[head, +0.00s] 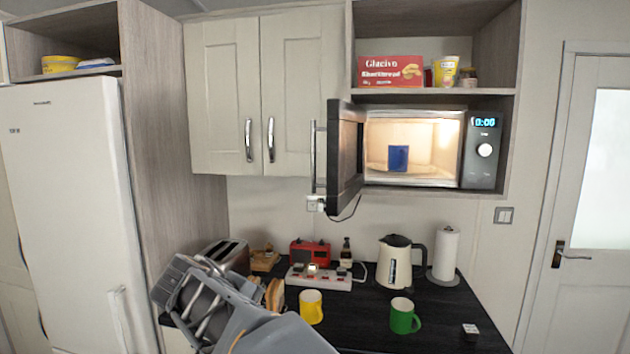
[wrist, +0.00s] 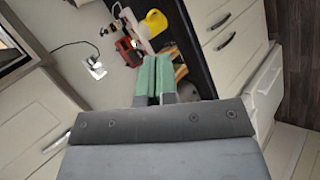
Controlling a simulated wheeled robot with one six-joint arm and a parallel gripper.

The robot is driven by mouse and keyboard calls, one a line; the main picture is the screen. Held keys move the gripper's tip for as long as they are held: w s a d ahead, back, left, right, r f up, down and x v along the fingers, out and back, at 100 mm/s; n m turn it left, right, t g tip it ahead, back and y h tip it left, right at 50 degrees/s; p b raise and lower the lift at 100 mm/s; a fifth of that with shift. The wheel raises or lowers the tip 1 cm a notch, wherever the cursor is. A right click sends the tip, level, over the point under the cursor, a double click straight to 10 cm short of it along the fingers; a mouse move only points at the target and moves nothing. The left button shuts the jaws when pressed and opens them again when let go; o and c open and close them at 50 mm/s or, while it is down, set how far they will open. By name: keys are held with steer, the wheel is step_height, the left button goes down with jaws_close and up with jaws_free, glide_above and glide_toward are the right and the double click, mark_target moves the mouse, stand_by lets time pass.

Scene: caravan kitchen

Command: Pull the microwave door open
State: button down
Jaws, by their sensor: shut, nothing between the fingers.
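The microwave (head: 483,150) sits in a shelf niche at the upper right, its interior lit. Its door (head: 346,155) stands wide open, swung out to the left, with a vertical silver handle (head: 318,157) on its outer side. My gripper's green fingers (wrist: 153,78) are together and empty in the wrist view, apart from the door. In the head view my arm is low at the left over the counter, and I cannot make out the fingertips there.
A black counter (head: 350,325) holds a toaster (head: 224,256), a red radio (head: 310,253), a kettle (head: 397,262), a paper roll (head: 444,254), a yellow mug (head: 311,306) and a green mug (head: 403,316). Closed wall cupboards (head: 222,95) are left of the open door. A cable hangs below it.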

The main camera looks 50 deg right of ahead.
steer(key=w+d+r+m+g+h+p, duration=0.2)
steer(key=d+r+m+g+h, duration=0.15)
steer(key=r, duration=0.65)
steer(key=w+d+r+m+g+h+p, duration=0.2)
steer(key=d+r+g+h, duration=0.2)
steer(key=r, duration=0.6)
steer(key=p+x, duration=0.2)
steer(key=x, duration=0.8)
steer(key=shift+r, duration=0.4)
steer(key=shift+a+f, duration=0.1)
